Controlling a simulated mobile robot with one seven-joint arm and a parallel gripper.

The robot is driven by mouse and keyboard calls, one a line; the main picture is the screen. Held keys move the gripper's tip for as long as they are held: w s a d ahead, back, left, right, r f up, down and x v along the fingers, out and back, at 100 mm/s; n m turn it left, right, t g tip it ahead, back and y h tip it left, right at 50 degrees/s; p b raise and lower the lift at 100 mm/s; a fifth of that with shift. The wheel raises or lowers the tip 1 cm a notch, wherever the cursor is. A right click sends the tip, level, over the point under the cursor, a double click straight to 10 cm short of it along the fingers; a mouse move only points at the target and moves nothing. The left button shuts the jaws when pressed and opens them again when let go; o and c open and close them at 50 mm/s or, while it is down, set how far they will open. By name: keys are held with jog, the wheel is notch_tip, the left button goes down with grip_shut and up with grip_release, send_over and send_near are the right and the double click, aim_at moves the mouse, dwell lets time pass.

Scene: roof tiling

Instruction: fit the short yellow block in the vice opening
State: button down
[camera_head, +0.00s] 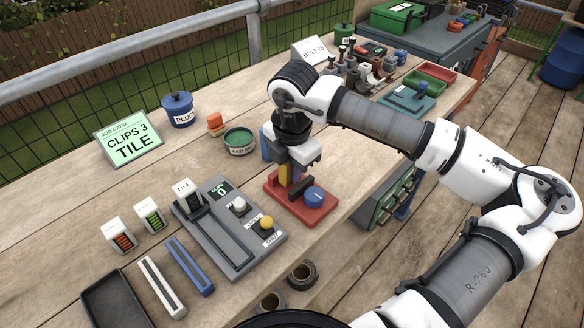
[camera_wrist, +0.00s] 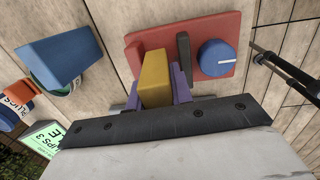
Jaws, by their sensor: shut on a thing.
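The yellow block (camera_head: 283,174) is held upright between the purple fingers of my gripper (camera_head: 291,172). In the wrist view the yellow block (camera_wrist: 156,75) stands out from between the fingers (camera_wrist: 157,88). The vice has a red base (camera_head: 318,213), a dark jaw plate (camera_wrist: 184,58) and a round blue knob (camera_head: 314,194). The block is over the left part of the base, on the side of the dark plate away from the knob. My gripper and the block hide part of the opening. I cannot tell whether the block's lower end is inside it or above it.
A grey panel (camera_head: 246,262) with a slot and buttons lies left of the vice. A blue block (camera_wrist: 62,55) and a green tin (camera_head: 239,141) stand behind it. The bench's front edge is close to the vice.

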aim_at(291, 184)
jog(key=shift+g, duration=0.5)
jog(key=f, duration=0.2)
jog(key=s+f, duration=0.1)
jog(key=f, duration=0.1)
jog(key=shift+d+f, duration=0.1)
jog(key=shift+f, duration=0.25)
jog(key=c, duration=1.3)
grip_release()
jog(key=shift+o, duration=0.3)
jog(key=shift+r+p, duration=0.45)
jog(key=shift+r, duration=0.75)
jog(key=shift+o, duration=0.4)
jog(key=shift+w+r+p, duration=0.2)
jog(key=shift+r+p, duration=0.2)
jog(key=shift+r, duration=0.3)
jog(key=shift+w+r+p, duration=0.2)
jog(key=shift+r+p, duration=0.15)
jog(key=shift+r, duration=0.95)
jog(key=shift+w+r+p, duration=0.1)
jog(key=shift+p, duration=0.2)
